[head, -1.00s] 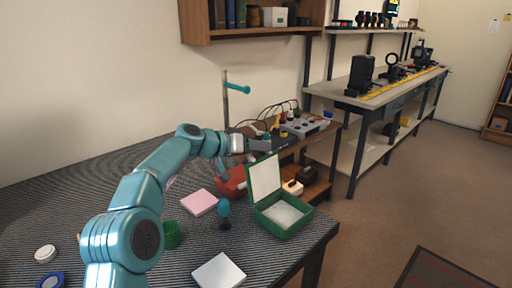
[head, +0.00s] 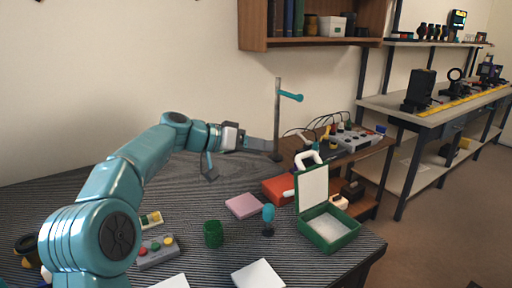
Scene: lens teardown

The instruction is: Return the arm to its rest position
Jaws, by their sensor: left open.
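My left arm (head: 140,165) comes in from the lower left and reaches over the bench. Its left gripper (head: 262,146) is open above the back of the striped bench mat, with nothing seen between its fingers. It is left of and above an open green case (head: 330,228) with pale padding. A thin stand with a teal crossbar (head: 290,97) rises just behind the gripper tips; I cannot tell whether they are apart. My right gripper is not in view.
On the mat are a pink pad (head: 243,206), a green cup (head: 213,234), a teal-topped blower (head: 268,218), a white sheet (head: 258,275) and a button box (head: 157,251). A red box (head: 278,190) stands behind. A shelf (head: 300,42) hangs above.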

